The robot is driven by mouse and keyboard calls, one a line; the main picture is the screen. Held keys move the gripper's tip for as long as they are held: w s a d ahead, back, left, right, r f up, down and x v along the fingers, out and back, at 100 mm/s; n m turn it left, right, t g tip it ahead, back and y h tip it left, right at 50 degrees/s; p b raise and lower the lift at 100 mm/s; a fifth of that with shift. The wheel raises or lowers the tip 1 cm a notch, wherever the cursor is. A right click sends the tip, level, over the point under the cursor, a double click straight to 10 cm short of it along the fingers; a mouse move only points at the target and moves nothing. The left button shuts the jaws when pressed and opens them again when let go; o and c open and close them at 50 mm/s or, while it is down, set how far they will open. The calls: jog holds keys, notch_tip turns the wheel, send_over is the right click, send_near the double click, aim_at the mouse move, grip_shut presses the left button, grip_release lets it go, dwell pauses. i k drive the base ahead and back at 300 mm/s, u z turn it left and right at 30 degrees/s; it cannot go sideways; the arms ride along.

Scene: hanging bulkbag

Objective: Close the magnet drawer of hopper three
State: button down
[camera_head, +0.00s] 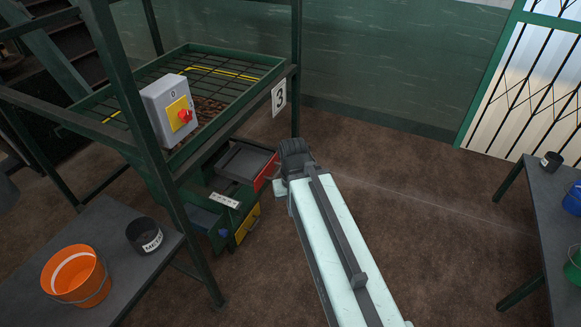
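Hopper three (183,176) is a dark green frame with a grid top, marked by a "3" sign (279,97). A red-fronted drawer (266,171) with a grey tray stands pulled out from its lower body. I take it to be the magnet drawer. My gripper (281,173) is at the far end of my pale arm, close to the right side of the red front. I cannot tell whether it touches the front. Its fingers are mostly hidden by the wrist, so their opening does not show.
A yellow-fronted part (247,224) sits below the drawer. A grey switch box (168,110) with a red knob is on the frame. A table (105,225) at left holds an orange bucket (76,275) and a black tub (144,236). Another table (545,205) stands at right. The floor between is clear.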

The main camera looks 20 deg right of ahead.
aim_at(247, 165)
jog(key=u, duration=2.75)
jog(key=k, duration=0.8)
jog(key=z, duration=1.55)
jog(key=i, duration=1.5)
